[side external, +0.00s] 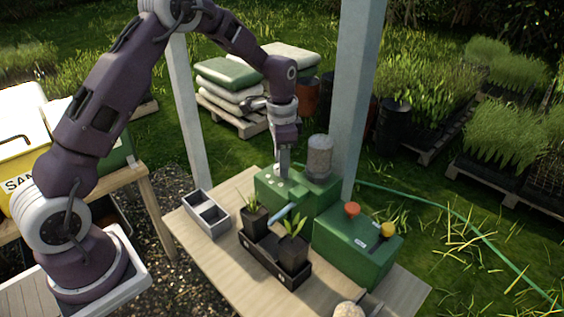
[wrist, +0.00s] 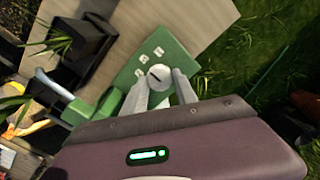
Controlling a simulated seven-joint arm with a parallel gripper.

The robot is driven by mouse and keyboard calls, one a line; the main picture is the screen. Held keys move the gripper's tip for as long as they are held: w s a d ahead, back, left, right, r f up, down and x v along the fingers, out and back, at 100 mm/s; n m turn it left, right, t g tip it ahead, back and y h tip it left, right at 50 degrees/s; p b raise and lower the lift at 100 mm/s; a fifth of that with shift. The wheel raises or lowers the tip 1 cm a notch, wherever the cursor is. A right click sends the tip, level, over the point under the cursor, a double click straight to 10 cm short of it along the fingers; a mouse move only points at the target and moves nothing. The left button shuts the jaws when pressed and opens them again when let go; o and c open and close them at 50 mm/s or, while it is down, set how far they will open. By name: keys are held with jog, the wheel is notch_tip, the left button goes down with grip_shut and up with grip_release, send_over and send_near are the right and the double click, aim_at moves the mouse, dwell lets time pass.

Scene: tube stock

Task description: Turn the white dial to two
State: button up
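The white dial (wrist: 160,77) sits on top of a green box (wrist: 172,50), with a short dark mark on its left part. Several small pale labels (wrist: 144,57) lie in an arc beside it, too small to read. My gripper (wrist: 161,80) points down over the dial, with one finger on each side of it. The fingers are apart, and I cannot tell whether they touch the dial. In the side view my gripper (side external: 283,171) is down at the top of the green box (side external: 265,185), and the fingers mostly hide the dial.
A grey cylinder (side external: 319,158) stands on the box's right. A black tray (side external: 262,257) with potted plants stands in front. Another green box (side external: 352,250) has a red knob (side external: 351,209) and a yellow knob (side external: 387,229). A grey divided bin (side external: 207,213) is at left. A post (side external: 358,90) rises behind.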

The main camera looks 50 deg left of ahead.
grip_shut()
jog(key=shift+n, duration=0.4)
jog(key=n, duration=0.7)
jog(key=shift+n, duration=0.3)
jog(key=o, duration=1.1)
grip_release()
